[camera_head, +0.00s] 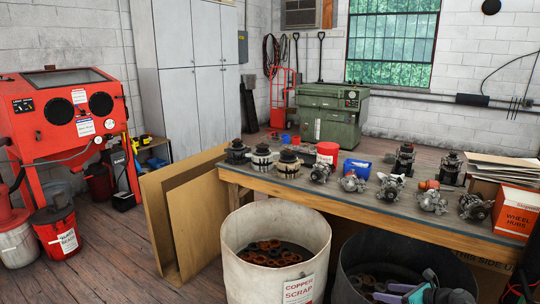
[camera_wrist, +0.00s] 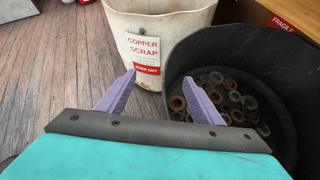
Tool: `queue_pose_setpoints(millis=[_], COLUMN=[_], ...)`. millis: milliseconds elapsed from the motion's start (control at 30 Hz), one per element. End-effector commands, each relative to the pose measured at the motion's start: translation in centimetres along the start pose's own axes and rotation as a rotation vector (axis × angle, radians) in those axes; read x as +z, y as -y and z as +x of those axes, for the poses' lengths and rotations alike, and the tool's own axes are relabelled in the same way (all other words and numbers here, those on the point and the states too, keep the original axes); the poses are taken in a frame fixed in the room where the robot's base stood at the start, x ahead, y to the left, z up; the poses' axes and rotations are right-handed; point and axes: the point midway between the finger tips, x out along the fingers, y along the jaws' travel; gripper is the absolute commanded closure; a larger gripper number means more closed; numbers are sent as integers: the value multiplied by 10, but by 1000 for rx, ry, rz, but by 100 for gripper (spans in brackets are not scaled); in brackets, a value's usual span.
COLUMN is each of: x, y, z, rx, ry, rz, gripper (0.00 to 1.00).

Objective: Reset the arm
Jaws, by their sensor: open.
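My gripper (camera_wrist: 160,80) shows its two purple fingers spread apart in the wrist view, with nothing between them. In the head view my gripper (camera_head: 383,292) is at the bottom right, in front of and over the near side of a dark bin (camera_head: 349,262). In the wrist view the dark bin (camera_wrist: 234,40) is at the right and holds several rusty ring-shaped parts (camera_wrist: 217,92). A white bin (camera_wrist: 178,20) labelled copper scrap stands beyond the fingertips. Most of my arm is out of view.
The white bin (camera_head: 238,262) holds copper-coloured parts. A workbench (camera_head: 345,203) behind the bins carries several alternator parts, a blue box (camera_head: 357,168) and a red-lidded can (camera_head: 327,152). Wooden floor (camera_head: 105,245) is open at the left.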

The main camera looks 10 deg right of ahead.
Motion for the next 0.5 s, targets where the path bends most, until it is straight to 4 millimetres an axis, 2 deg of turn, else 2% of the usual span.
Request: queue_pose_setpoints(millis=[33,200,500], x=[-5,-25,-76], y=[-17,-68,-165], z=[19,69,139], rx=[32,123,288], ry=[-18,-83,-219], rz=[-5,-29,-137], gripper=[40,40,40])
